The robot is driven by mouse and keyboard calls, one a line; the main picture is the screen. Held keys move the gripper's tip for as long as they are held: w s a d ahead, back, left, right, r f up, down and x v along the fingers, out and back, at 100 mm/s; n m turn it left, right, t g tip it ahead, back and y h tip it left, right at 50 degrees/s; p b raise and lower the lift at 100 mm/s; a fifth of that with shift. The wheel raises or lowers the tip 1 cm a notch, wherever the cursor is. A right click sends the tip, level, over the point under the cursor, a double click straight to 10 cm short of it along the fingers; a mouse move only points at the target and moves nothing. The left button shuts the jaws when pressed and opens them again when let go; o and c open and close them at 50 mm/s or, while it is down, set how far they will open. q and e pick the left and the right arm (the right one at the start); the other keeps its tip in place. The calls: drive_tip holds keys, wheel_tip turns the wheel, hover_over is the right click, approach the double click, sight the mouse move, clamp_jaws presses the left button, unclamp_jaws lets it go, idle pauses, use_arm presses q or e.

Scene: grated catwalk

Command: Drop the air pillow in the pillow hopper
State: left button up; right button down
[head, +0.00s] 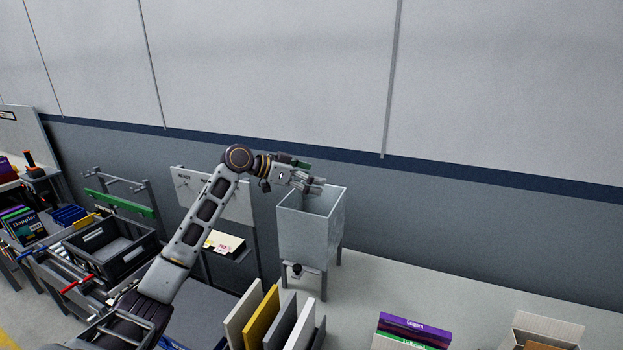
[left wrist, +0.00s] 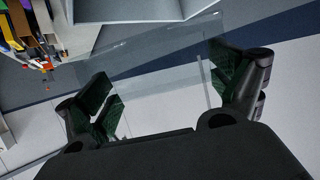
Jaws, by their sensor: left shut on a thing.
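The pillow hopper (head: 308,235) is a grey metal bin with an open top, standing on legs near the wall in the head view. My left gripper (head: 313,186) is above the hopper's opening, at its rear left part. In the left wrist view, a clear, see-through air pillow (left wrist: 160,65) spans the space between the two green-padded fingers of my left gripper (left wrist: 166,92), which is shut on it. The pillow is too faint to make out in the head view. My right gripper is not in view.
A black crate (head: 112,250) and a rack of books (head: 22,225) are at the left. Upright coloured panels (head: 262,318) stand in front of the hopper. An open cardboard box (head: 545,332) is at the lower right. The floor right of the hopper is clear.

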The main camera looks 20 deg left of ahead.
use_arm(q)
drive_tip(key=shift+f, duration=0.1)
drive_tip(key=shift+f+b, duration=1.4)
drive_tip(key=shift+f, duration=0.5)
drive_tip(key=o, duration=0.4)
drive_tip(key=shift+c, duration=0.2)
drive_tip(key=shift+r, duration=0.15)
